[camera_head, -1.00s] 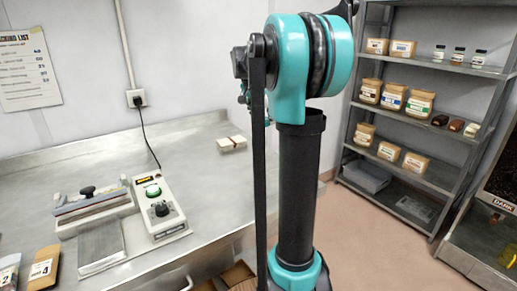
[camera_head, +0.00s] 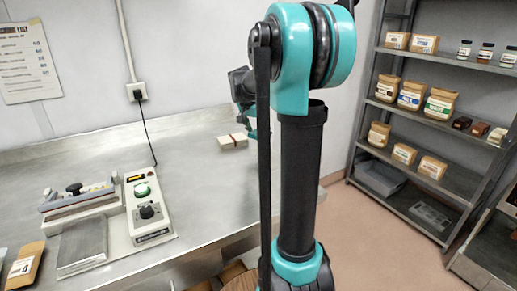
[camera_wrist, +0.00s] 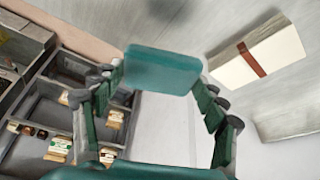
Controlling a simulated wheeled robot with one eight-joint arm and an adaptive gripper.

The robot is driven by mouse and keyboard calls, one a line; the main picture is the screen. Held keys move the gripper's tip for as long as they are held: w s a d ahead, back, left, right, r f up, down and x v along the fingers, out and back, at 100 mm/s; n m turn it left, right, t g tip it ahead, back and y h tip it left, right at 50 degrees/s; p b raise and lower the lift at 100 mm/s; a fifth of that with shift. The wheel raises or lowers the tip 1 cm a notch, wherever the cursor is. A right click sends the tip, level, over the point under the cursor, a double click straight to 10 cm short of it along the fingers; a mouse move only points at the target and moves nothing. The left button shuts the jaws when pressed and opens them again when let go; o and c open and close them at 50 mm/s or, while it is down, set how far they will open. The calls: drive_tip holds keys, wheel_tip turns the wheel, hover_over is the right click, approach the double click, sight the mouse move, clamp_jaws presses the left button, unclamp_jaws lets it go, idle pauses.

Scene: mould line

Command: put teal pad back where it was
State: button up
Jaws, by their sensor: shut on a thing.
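The teal pad (camera_wrist: 163,68) is a flat, rounded block in the wrist view. My gripper (camera_wrist: 162,82) is shut on it, with one finger at each side. The pad is held up in the air, clear of the surfaces seen behind it. In the head view my gripper (camera_head: 246,105) is mostly hidden behind my own arm, above the back part of the metal bench (camera_head: 200,185). I cannot make out the pad there.
A white stack with a brown band (camera_head: 233,142) lies on the bench near the gripper; it also shows in the wrist view (camera_wrist: 258,58). A sealing machine (camera_head: 147,210) stands at left. Shelves (camera_head: 420,125) with pouches and jars stand at right. The bench between is clear.

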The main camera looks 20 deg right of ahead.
sight(260, 153)
drive_tip(key=shift+f, duration=3.7)
drive_tip(key=shift+f, duration=0.15)
drive_tip(key=o, duration=1.2)
drive_tip(key=v, duration=1.2)
drive_tip(key=shift+a, duration=0.1)
